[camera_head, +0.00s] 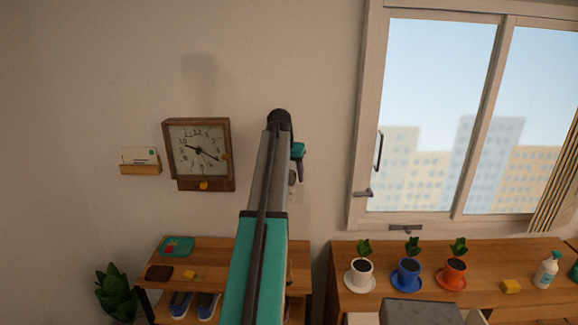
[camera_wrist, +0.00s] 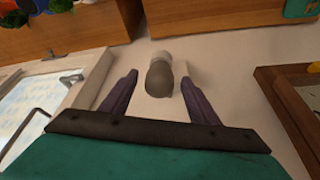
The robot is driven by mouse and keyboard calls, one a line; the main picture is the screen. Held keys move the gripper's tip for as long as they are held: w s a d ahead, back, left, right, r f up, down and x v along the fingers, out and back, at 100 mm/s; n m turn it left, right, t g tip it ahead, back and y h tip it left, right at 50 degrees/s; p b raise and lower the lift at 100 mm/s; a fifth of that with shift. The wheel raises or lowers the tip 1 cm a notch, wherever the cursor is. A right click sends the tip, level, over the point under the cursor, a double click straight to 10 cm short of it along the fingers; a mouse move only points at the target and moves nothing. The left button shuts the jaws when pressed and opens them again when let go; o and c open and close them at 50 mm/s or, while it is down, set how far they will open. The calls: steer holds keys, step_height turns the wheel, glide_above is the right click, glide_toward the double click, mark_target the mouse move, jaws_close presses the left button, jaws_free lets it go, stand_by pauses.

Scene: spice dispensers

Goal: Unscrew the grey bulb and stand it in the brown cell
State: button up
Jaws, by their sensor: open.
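My gripper (camera_wrist: 159,80) is open, with one purple finger on each side of the bulb. A gap shows between the bulb and each finger, the right one smaller. In the head view my gripper (camera_head: 299,167) is mostly behind my arm, beside the wall, and the bulb cannot be made out there. I cannot identify the brown cell in either view.
A wooden clock (camera_head: 200,152) and a letter holder (camera_head: 141,169) hang left of my arm. A shelf unit (camera_head: 217,256) stands below, with a teal tray (camera_head: 177,245). The right-hand desk (camera_head: 345,302) bears potted plants, a sponge (camera_head: 511,287) and a spray bottle (camera_head: 547,270). A window (camera_head: 440,120) is above.

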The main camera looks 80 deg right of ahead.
steer(key=shift+d+f, duration=0.15)
steer(key=shift+f, duration=0.2)
steer(key=c, duration=1.1)
steer(key=shift+s+n+t, duration=0.1)
steer(key=shift+n+t, duration=0.45)
steer(key=shift+n, duration=0.85)
steer(key=shift+s+n+t, duration=0.1)
steer(key=shift+n+t, duration=0.45)
steer(key=shift+n, duration=0.85)
steer(key=shift+c, duration=0.2)
steer(key=shift+r+n+t+y, duration=0.1)
steer(key=shift+n+t+y, duration=0.4)
steer(key=shift+n, duration=1.3)
